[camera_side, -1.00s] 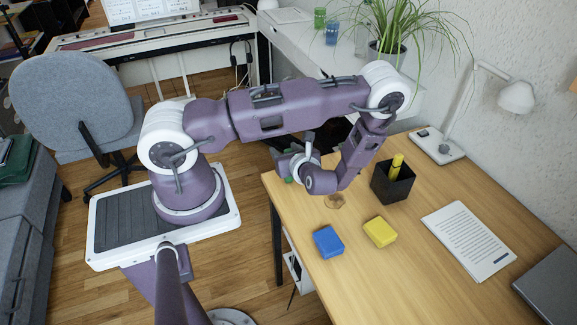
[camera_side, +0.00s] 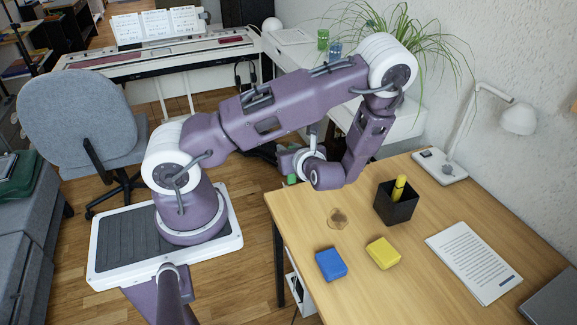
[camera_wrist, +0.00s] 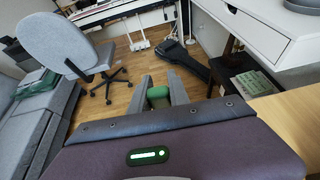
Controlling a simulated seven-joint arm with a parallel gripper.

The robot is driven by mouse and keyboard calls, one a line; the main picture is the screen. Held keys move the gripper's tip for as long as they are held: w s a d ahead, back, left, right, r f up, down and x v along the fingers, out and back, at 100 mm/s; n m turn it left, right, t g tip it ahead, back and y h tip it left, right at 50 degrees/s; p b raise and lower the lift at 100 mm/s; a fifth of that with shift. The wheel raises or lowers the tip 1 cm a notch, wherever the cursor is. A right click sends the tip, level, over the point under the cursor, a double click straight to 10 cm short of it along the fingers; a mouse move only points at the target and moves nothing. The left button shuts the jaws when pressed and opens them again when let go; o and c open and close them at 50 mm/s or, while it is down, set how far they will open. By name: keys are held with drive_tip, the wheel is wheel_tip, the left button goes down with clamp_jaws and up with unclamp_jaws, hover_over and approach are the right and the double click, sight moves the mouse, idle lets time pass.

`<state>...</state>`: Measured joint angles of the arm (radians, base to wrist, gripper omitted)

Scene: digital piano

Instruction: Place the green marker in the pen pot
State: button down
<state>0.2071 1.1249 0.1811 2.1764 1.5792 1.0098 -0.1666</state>
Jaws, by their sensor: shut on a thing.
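The green marker (camera_wrist: 158,95) is between the two fingers of my gripper (camera_wrist: 159,90) in the wrist view. In the side view only a small green part (camera_side: 292,180) shows beside the hand, and the fingers are mostly hidden. My gripper is shut on the marker and holds it up near the table's left edge, left of the pot. The pen pot (camera_side: 397,210) is a black square holder standing upright on the wooden table. A yellow marker (camera_side: 399,188) stands tilted in it.
A blue block (camera_side: 331,264) and a yellow block (camera_side: 383,253) lie in front of the pot. A small round brownish thing (camera_side: 338,218) lies left of it. Papers (camera_side: 474,262) lie to the right. A white lamp (camera_side: 518,118) and a plant (camera_side: 395,35) are behind.

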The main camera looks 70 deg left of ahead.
drive_tip(key=s+d+r+n+g+h, duration=0.2)
drive_tip(key=s+d+n+g+h, duration=0.5)
drive_tip(key=s+n+g, duration=0.55)
drive_tip(key=w+d+f+n+h, duration=0.1)
drive_tip(key=w+d+n+h, duration=0.1)
drive_tip(key=d+n+h, duration=0.6)
drive_tip(key=w+d+n+h, duration=0.2)
drive_tip(key=d+n+h, duration=0.25)
drive_tip(key=d, duration=0.65)
drive_tip(key=w+d+r+n+t+h, duration=0.25)
drive_tip(key=w+n+t+h, duration=0.2)
drive_tip(key=w, duration=0.35)
drive_tip(key=w+d+r+n+t+h, duration=0.1)
drive_tip(key=w+d+n+t+h, duration=0.3)
drive_tip(key=w, duration=0.5)
drive_tip(key=w+a+r+n+t+y, duration=0.2)
drive_tip(key=w+a+r+n+t, duration=0.35)
drive_tip(key=w, duration=0.25)
drive_tip(key=w+a+r+n+t+y, duration=0.2)
drive_tip(key=w+a+r+n+t, duration=0.3)
drive_tip(key=w, duration=0.4)
wheel_tip(320, 180, down, 19)
drive_tip(key=t, duration=0.1)
drive_tip(key=shift+n, duration=0.4)
